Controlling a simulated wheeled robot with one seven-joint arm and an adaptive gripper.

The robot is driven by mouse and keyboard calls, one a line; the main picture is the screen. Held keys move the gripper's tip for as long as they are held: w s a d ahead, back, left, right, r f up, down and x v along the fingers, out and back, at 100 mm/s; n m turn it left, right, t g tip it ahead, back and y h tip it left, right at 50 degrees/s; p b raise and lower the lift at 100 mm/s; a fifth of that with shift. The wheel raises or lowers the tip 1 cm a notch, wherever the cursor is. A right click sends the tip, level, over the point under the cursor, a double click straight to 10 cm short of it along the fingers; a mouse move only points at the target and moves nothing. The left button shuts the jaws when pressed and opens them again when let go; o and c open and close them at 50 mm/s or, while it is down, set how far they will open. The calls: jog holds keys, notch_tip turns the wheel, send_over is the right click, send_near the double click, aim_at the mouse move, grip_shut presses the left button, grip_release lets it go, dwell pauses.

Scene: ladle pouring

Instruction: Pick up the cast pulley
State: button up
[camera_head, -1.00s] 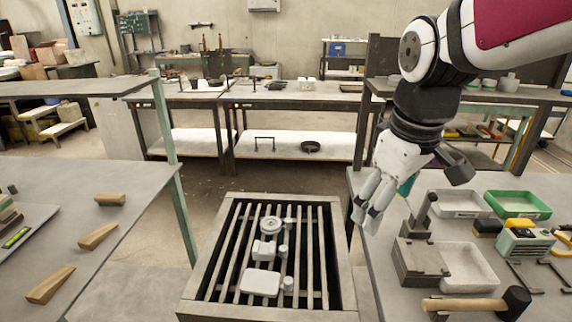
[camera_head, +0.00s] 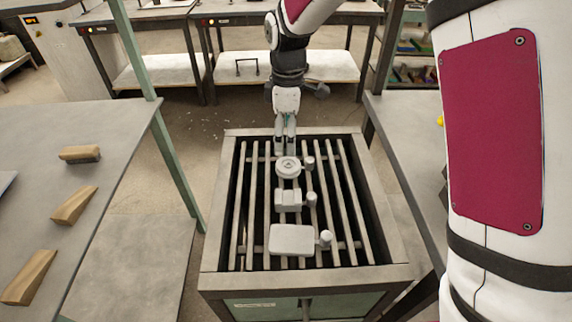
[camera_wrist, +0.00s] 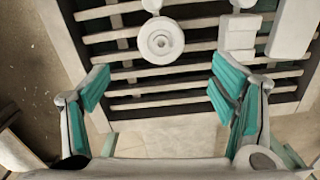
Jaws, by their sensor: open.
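The cast pulley (camera_head: 288,167) is a pale grey round disc with a raised hub, lying at the far end of the slatted grate, with a small round knob joined at its right. In the wrist view the pulley (camera_wrist: 161,41) sits top centre, ahead of the fingertips and between their lines. My gripper (camera_head: 286,146) is just beyond the pulley in the head view, pointing down over the grate's far edge. In the wrist view my gripper (camera_wrist: 157,90) shows two teal-padded fingers wide apart with nothing between them. Whether the fingertips are level with the pulley is unclear.
The grate (camera_head: 245,215) sits in a box frame (camera_head: 216,240). A block casting (camera_head: 288,200) and a flat plate casting (camera_head: 291,240) lie nearer on the bars. A table with wooden wedges (camera_head: 74,205) stands left; another bench (camera_head: 400,135) stands right.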

aim_at(288, 164)
notch_tip(288, 164, down, 10)
jog(key=shift+s+d+r, duration=0.1)
jog(key=shift+r, duration=0.1)
dwell(0.3)
jog(key=shift+c, duration=0.6)
jog(key=c, duration=1.3)
